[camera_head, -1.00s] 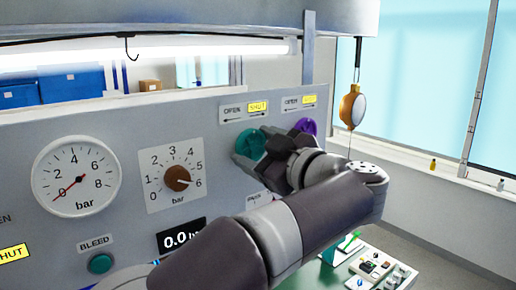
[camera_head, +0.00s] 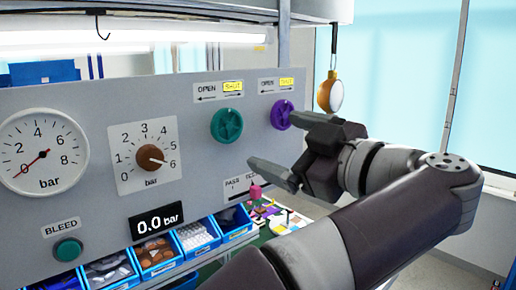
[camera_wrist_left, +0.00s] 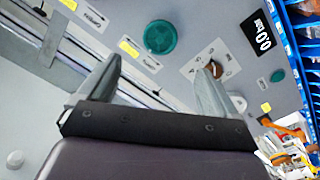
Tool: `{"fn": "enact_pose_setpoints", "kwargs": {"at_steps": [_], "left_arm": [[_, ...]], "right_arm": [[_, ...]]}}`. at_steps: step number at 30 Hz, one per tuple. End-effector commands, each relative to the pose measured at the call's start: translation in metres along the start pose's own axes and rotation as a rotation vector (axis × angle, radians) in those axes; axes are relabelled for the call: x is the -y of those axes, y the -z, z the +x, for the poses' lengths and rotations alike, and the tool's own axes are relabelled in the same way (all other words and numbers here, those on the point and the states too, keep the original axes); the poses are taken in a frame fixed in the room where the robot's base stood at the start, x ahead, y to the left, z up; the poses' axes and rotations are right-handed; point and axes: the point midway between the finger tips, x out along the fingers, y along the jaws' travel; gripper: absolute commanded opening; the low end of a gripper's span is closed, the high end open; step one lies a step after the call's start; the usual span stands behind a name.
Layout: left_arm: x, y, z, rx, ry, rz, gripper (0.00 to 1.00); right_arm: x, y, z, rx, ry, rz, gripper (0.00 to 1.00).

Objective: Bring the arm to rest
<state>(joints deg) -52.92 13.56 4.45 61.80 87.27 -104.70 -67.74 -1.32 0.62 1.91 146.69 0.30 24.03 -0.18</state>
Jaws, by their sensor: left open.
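My left gripper (camera_head: 272,140) is open and empty in front of the grey panel (camera_head: 120,100), right of and below the green knob (camera_head: 227,125). It is apart from that knob. The purple knob (camera_head: 283,114) is just behind its upper finger in the head view. SHUT is highlighted yellow above both knobs. The brown rotary knob (camera_head: 150,156) points near 6 on its dial. In the wrist view, the green knob (camera_wrist_left: 160,37) shows beyond the open fingers (camera_wrist_left: 160,72), and the brown knob (camera_wrist_left: 215,68) is near the right fingertip. My right gripper is not in view.
The bar gauge (camera_head: 43,152) reads near 0 and the display (camera_head: 157,219) reads 0.0 bar. A green bleed button (camera_head: 68,249) and a pink knob (camera_head: 255,191) are lower down. Blue bins (camera_head: 197,237) stand below the panel. An orange-rimmed round item (camera_head: 330,92) hangs at right.

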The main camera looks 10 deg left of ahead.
Motion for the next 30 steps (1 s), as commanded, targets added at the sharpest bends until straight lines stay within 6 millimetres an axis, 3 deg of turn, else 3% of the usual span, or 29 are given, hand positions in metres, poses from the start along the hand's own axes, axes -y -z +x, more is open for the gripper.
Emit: {"fn": "enact_pose_setpoints", "kwargs": {"at_steps": [4, 13, 14, 17, 18, 20, 21, 23, 24, 26, 27, 29, 30], "left_arm": [[0.000, 0.000, -0.010, 0.000, 0.000, 0.000, 0.92], [-0.002, 0.000, -0.010, 0.003, -0.008, -0.031, 0.92], [-0.009, -0.002, -0.010, 0.015, -0.040, -0.066, 0.92], [-0.061, -0.014, -0.022, 0.037, -0.322, -0.194, 0.92], [-0.089, -0.030, -0.038, 0.058, -0.500, -0.211, 0.92], [-0.119, -0.073, -0.068, 0.135, -0.790, -0.178, 0.92], [-0.124, -0.114, -0.084, 0.213, -0.954, -0.112, 0.92], [-0.113, -0.175, -0.098, 0.350, -1.118, 0.016, 0.92], [-0.097, -0.213, -0.102, 0.445, -1.183, 0.108, 0.92], [-0.063, -0.266, -0.102, 0.586, -1.234, 0.249, 0.92], [-0.035, -0.298, -0.098, 0.677, -1.242, 0.342, 0.92], [0.012, -0.339, -0.089, 0.811, -1.228, 0.477, 0.92], [0.046, -0.363, -0.082, 0.897, -1.201, 0.564, 0.92]], "right_arm": [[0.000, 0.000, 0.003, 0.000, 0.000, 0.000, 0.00], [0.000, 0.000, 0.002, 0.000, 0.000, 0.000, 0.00], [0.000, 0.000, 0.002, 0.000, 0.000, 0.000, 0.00], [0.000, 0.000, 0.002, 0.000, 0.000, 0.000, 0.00], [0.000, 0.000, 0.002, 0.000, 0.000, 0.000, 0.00], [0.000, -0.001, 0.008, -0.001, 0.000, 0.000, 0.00], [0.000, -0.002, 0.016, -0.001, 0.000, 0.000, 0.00], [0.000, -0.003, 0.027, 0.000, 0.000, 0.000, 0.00], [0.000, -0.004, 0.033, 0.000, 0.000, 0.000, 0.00], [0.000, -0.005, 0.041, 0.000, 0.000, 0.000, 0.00], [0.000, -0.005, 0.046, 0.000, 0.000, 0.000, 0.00], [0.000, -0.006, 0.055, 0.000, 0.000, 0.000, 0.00], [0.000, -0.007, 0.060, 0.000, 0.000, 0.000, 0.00]]}}
